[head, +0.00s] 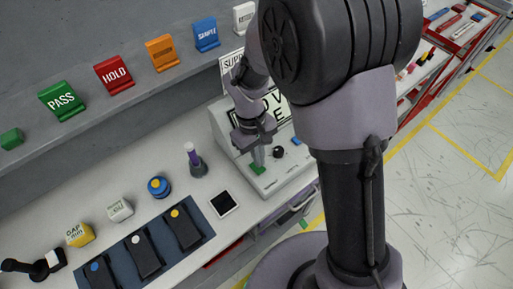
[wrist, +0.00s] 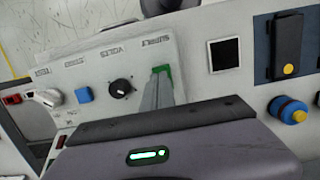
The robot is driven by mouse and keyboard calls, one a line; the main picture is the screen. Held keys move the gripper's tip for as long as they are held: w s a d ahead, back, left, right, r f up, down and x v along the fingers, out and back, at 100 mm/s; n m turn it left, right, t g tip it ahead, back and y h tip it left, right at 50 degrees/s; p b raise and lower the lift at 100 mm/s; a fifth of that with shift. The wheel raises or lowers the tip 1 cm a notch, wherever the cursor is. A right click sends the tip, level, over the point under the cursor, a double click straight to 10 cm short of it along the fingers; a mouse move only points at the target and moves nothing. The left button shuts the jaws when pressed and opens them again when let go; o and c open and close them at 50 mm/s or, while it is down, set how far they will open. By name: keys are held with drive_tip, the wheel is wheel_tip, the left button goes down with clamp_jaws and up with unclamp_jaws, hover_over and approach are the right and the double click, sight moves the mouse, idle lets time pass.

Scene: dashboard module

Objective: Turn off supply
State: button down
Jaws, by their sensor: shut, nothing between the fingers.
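The green supply switch (head: 257,169) sits on the sloped face of the light grey power supply box (head: 222,130). It also shows in the wrist view (wrist: 162,69), beside the SUPPLY lettering, partly hidden by my fingers. My gripper (head: 257,155) is shut and empty, pointing down at the green switch. In the wrist view its grey fingertips (wrist: 158,82) overlap the switch's near edge; I cannot tell whether they touch or press it. The switch's exact tilt is unclear.
On the same panel are a black knob (wrist: 120,88) and a blue button (wrist: 83,95). A small black-screened device (head: 223,204) lies beside the box. A dark blue mat (head: 118,250) carries several black devices. Colored signs stand on the shelf above.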

drive_tip(key=shift+s+d+f, duration=0.1)
drive_tip(key=shift+s+f, duration=0.1)
drive_tip(key=shift+f, duration=0.7)
